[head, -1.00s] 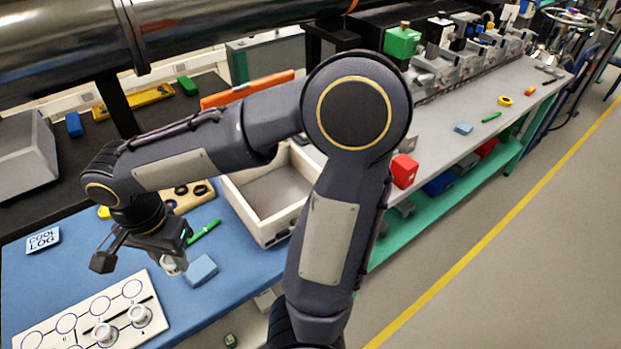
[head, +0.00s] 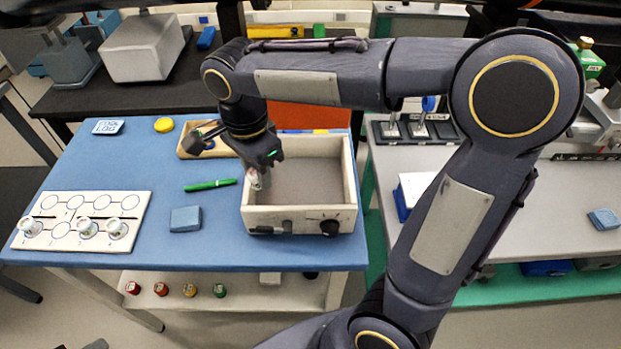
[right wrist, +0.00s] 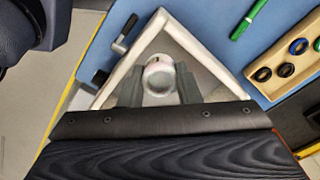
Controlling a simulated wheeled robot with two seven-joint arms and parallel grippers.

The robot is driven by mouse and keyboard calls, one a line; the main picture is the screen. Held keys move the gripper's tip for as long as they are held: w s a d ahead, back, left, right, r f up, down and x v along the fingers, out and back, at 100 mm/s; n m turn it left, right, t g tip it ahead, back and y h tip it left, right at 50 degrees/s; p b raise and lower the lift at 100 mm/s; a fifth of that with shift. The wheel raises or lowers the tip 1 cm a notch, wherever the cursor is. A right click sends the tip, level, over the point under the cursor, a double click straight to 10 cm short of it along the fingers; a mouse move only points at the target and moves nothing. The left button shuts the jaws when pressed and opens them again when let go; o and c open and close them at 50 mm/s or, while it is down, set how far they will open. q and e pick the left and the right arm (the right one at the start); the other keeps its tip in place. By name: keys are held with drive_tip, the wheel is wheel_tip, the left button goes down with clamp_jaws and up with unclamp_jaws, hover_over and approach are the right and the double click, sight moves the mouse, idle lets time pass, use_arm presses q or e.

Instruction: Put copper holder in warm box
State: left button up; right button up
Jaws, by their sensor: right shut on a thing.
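My right gripper (head: 262,166) is shut on a small pale round holder (head: 256,181), taken as the copper holder; its copper colour is hard to make out. It is over the left part of the open cream box (head: 282,219), taken as the warm box, which has a grey floor and a dark knob on its front. In the right wrist view the holder (right wrist: 158,74) sits between the fingers (right wrist: 157,92), with the box wall (right wrist: 128,62) around it. I cannot tell how high above the floor it hangs. My left gripper is out of view.
A white rack (head: 80,220) with ringed places carries several similar pale holders. A blue block (head: 185,219) and green pen (head: 210,185) lie left of the box. A wooden tray (head: 190,150) with dark rings stands behind. The box's interior looks empty.

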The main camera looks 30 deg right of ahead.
drive_tip(key=w+d+f, duration=0.2)
drive_tip(key=d+f, duration=0.1)
drive_tip(key=d, duration=0.4)
hover_over(300, 189)
wheel_tip(300, 189, down, 5)
drive_tip(key=shift+a+p, duration=0.1)
drive_tip(key=shift+p, duration=0.35)
drive_tip(key=shift+d+f, duration=0.2)
drive_tip(key=shift+f, duration=1.6)
drive_tip(key=shift+f, duration=0.2)
drive_tip(key=o, duration=1)
drive_tip(key=shift+r, duration=0.1)
